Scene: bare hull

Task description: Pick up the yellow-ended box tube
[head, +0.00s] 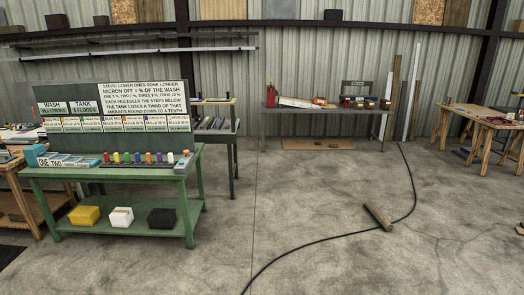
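I cannot make out a yellow end on any tube from here. Long bars lie on a wall rack (130,42) at the upper left. Several grey lengths of stock (212,123) lie side by side on a bench behind the green table; their ends are too small to tell. Tall lengths of stock (394,95) lean upright against the back wall. Neither of my grippers is in view.
A green table (60,172) with a sign board (117,105), coloured pegs and a lower shelf stands at the left. Wooden trestle tables (480,118) stand right. The central floor is mostly clear.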

